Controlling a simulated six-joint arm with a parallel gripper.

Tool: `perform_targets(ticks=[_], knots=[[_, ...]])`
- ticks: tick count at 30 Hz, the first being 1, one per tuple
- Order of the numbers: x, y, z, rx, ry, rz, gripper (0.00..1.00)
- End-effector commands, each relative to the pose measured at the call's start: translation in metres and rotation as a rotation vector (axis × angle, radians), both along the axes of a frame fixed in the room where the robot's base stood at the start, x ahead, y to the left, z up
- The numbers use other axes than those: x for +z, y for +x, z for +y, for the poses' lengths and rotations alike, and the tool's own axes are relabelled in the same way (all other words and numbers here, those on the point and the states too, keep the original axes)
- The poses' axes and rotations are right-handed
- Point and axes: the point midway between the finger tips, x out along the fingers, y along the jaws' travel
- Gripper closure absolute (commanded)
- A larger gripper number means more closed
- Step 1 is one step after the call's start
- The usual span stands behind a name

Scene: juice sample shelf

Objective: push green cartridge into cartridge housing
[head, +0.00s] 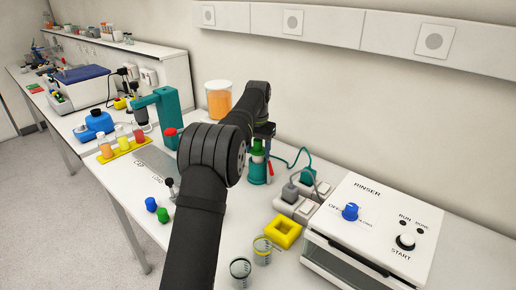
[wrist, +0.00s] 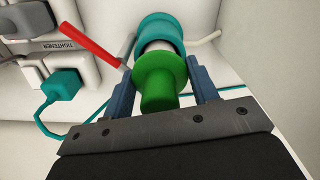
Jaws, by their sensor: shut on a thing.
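The green cartridge (wrist: 157,82) is between the two blue fingers of my gripper (wrist: 164,66), which is shut on it. It also shows in the head view (head: 258,148), under my gripper (head: 262,132). The teal cylindrical cartridge housing (wrist: 160,30) is just beyond the cartridge and in line with it. A white section shows between the green flange and the teal rim; how deep it sits is hidden. In the head view the housing (head: 257,174) stands upright directly below the cartridge. A red lever (wrist: 92,44) sticks out beside the housing.
A teal plug and cable (wrist: 62,85) lie beside the housing. The white rinser (head: 375,225), a yellow square holder (head: 284,232) and two cups (head: 240,270) are at the front right. A teal press (head: 165,110) and a yellow vial rack (head: 122,148) stand left.

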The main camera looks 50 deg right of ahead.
Motion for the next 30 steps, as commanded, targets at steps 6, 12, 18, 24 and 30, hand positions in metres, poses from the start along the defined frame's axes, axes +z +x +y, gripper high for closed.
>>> perform_targets(ticks=[6,12,18,24,30], knots=[[-0.002,0.0,0.0,0.0,0.007,0.003,0.72],[0.007,0.0,0.0,0.0,0.005,0.001,0.72],[0.015,0.0,0.0,0.0,0.005,0.002,0.72],[0.024,0.0,0.0,0.0,0.003,0.001,0.72],[0.032,0.0,0.0,0.0,0.003,0.001,0.72]])
